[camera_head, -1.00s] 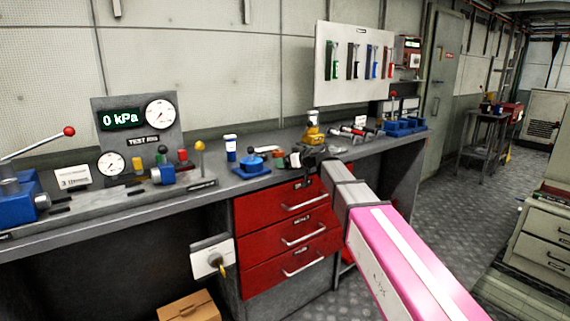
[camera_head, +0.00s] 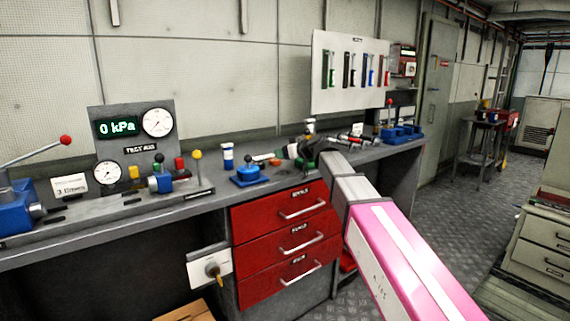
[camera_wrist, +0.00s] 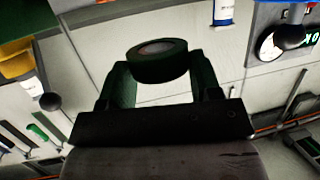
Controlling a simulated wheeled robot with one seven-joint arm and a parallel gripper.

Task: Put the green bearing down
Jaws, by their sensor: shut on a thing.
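The green bearing (camera_wrist: 158,62) is a short dark green ring with a grey-brown centre, seen in the wrist view. My gripper (camera_wrist: 155,82) is shut on it, with a green finger on either side. In the head view my gripper (camera_head: 303,160) is small and dark above the workbench (camera_head: 225,190), over the red drawers. A green patch there is too small to tell bearing from finger. I cannot tell whether the bearing touches the bench.
A blue valve-like part (camera_head: 250,174) and a blue-and-white bottle (camera_head: 228,156) stand left of my gripper. The test rig (camera_head: 135,140) is further left. Tools (camera_head: 355,139) and blue fixtures (camera_head: 402,133) lie to the right. A tool board (camera_head: 350,72) hangs behind.

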